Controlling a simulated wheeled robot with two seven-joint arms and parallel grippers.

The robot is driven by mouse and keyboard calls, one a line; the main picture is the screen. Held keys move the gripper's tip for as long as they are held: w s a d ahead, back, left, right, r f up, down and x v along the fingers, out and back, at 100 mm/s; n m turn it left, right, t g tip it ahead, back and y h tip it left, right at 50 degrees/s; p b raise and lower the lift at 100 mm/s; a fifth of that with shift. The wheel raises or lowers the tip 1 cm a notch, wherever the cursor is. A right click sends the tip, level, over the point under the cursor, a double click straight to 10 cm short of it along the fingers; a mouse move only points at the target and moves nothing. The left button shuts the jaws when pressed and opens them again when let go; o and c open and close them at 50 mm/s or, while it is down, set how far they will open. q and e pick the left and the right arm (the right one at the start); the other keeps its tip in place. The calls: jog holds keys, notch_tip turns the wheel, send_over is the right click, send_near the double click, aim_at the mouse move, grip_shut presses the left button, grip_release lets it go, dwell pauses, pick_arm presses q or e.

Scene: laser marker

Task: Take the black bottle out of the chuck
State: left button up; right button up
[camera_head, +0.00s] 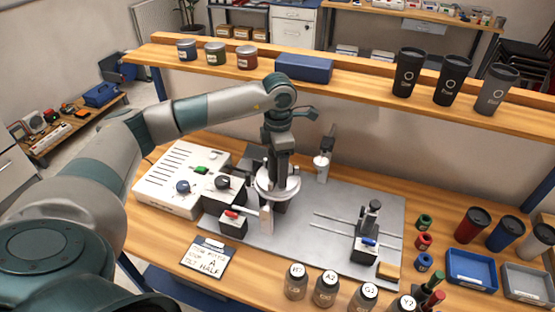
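My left arm reaches in from the left, and its gripper (277,180) points down over the middle of the marking station. It is at a white round part (291,190), which looks like the chuck. The gripper's fingers overlap this part, and I cannot tell whether they are open or shut. Dark parts show under the white ring, but I cannot make out the black bottle there; the gripper and wrist cover that spot. My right gripper is not in view.
The station stands on a grey plate (340,215), with a white control box (165,185) left and a slide fixture (368,235) right. Several labelled bottles (326,288) line the front. Blue (470,268) and grey (527,283) trays sit right. Dark tumblers (452,80) stand on the shelf above.

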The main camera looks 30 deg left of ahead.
pick_arm(q)
jog(key=c, duration=1.2)
jog(key=shift+r, duration=0.15)
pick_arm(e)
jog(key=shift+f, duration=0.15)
